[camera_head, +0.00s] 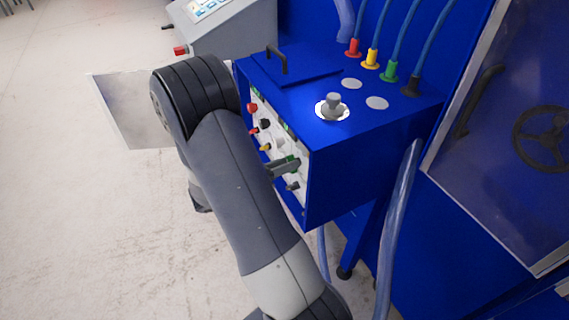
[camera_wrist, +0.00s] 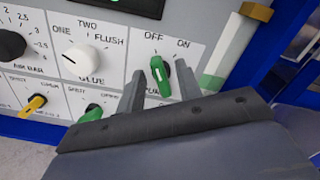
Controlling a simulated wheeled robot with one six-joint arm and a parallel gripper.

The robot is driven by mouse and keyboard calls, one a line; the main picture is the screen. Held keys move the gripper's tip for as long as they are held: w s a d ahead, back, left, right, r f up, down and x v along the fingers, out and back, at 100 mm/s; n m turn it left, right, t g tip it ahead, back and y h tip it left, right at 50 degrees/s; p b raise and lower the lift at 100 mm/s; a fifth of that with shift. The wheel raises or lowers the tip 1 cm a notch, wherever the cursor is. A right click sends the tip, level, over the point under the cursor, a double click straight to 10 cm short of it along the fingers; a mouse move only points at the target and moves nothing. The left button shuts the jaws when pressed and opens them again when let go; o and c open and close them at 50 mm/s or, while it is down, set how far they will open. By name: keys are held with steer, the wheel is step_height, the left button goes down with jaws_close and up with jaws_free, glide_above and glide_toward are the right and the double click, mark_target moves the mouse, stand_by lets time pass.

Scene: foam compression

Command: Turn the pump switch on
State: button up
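In the wrist view, a green switch knob (camera_wrist: 160,76) sits on the white panel under the labels OFF and ON. Its upper end leans slightly left, to the OFF side. My gripper (camera_wrist: 160,70) is open, with one finger left of the knob and one right of it. Narrow gaps show between knob and fingers, so it does not look clamped; contact deeper in cannot be told. In the head view, my gripper (camera_head: 287,166) is at the lower part of the blue box's front panel (camera_head: 272,137), and the green knob there is mostly hidden.
A white dial (camera_wrist: 80,62) marked ONE, TWO, FLUSH, a black dial (camera_wrist: 10,44), a yellow knob (camera_wrist: 33,104) and another green knob (camera_wrist: 92,112) lie to the left. A light vertical tube (camera_wrist: 222,62) stands close on the right. The blue box (camera_head: 345,160) carries hoses on top.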

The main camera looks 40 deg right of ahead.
steer(key=shift+c, duration=0.3)
jaws_close()
steer(key=shift+s+a+m+b, duration=0.1)
steer(key=shift+s+m+b, duration=0.05)
steer(key=shift+m+b, duration=2.5)
steer(key=shift+s+m+b, duration=0.1)
steer(key=shift+m+b, duration=1.95)
steer(key=shift+m, duration=1.4)
